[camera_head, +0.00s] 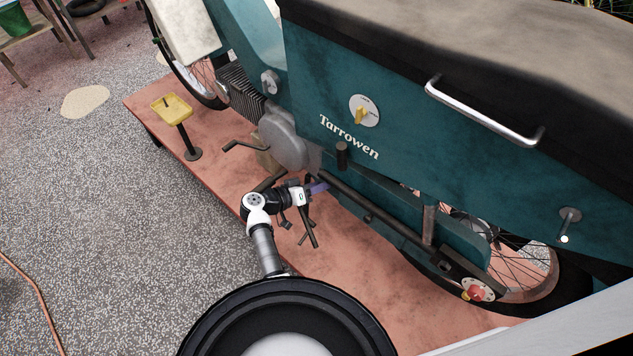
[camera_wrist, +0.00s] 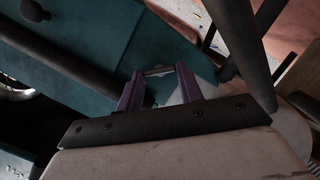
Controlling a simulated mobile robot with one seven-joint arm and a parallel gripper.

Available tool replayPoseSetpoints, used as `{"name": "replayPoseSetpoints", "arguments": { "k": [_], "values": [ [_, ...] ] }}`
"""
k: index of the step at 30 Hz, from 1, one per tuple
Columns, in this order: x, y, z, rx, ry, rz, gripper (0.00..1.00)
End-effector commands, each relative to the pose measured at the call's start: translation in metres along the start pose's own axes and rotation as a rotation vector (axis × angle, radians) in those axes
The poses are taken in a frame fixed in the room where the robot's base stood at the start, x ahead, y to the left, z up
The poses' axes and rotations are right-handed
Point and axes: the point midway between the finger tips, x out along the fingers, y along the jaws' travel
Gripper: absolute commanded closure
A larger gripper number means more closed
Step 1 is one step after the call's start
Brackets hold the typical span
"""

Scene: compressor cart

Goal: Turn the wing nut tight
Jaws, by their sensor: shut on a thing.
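My gripper (camera_head: 318,188) reaches in low beside the teal machine marked Tarrowen (camera_head: 400,165), near a dark rod along its lower side. In the wrist view its two purple fingers (camera_wrist: 158,85) stand a little apart, shut on a small pale metal piece (camera_wrist: 158,71) at their tips. I take this piece to be the wing nut; its full shape and wings are hidden or too small to make out. In the head view my fingertips and the machine's parts hide it.
Dark rods (camera_wrist: 247,45) pass close to the right of my fingers in the wrist view.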

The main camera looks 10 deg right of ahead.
Motion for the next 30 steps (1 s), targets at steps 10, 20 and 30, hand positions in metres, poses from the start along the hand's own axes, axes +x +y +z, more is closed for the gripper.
{"name": "replayPoseSetpoints", "arguments": {
  "k": [10, 20, 30],
  "values": [
    [-0.0033, 0.0098, -0.0047, 0.264, -0.002, -0.112, 0.86],
    [-0.0015, 0.0095, -0.0005, 0.510, -0.002, -0.214, 0.86],
    [0.0001, 0.0087, 0.0025, 0.658, -0.001, -0.273, 0.86]
  ]
}}
